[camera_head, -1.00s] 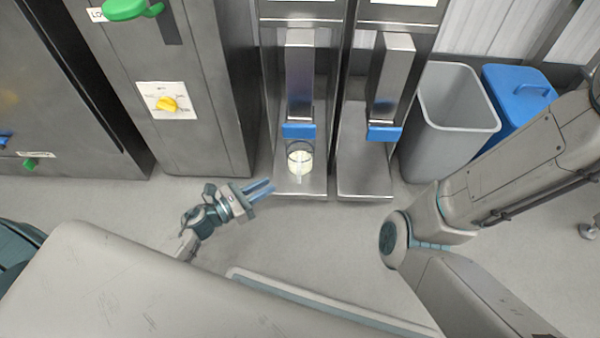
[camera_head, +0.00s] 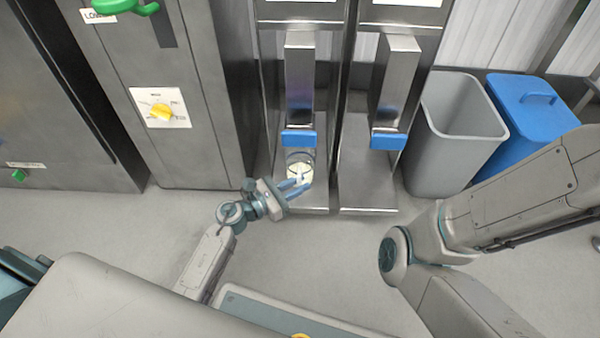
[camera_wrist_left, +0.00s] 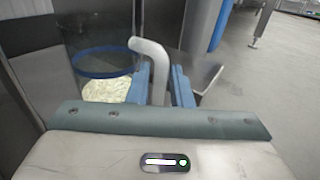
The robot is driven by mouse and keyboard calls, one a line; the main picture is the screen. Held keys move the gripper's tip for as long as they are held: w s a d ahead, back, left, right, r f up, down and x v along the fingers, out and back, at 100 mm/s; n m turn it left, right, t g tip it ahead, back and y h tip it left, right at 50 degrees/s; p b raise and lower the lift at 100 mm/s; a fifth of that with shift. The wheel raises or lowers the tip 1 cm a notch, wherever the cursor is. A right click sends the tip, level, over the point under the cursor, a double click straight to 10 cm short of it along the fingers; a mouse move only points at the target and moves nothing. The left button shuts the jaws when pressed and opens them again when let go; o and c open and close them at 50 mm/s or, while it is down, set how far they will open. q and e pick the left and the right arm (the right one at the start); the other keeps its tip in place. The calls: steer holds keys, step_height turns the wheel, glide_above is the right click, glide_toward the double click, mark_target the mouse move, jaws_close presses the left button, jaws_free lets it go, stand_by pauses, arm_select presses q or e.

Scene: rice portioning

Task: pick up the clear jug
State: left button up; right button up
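The clear jug (camera_head: 300,170) stands upright under the left dispenser, with pale rice in it. In the left wrist view the jug (camera_wrist_left: 100,65) is at upper left, with a blue band around it, and its pale handle (camera_wrist_left: 150,48) curves down between my fingers. My left gripper (camera_head: 297,187) is at the jug's near side. In the left wrist view the gripper (camera_wrist_left: 160,88) has its blue fingers apart, one on each side of the handle; I see no clear grip on it. My right gripper is out of view.
The left dispenser has a blue-tipped spout (camera_head: 299,139) just above the jug. A second dispenser (camera_head: 388,140) stands to its right, then a grey bin (camera_head: 455,130) and a blue bin (camera_head: 535,115). The floor in front is clear.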

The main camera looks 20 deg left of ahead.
arm_select(q)
steer(key=shift+w+d, duration=0.2)
steer(key=shift+w, duration=0.05)
jaws_close()
steer(key=shift+r, duration=0.2)
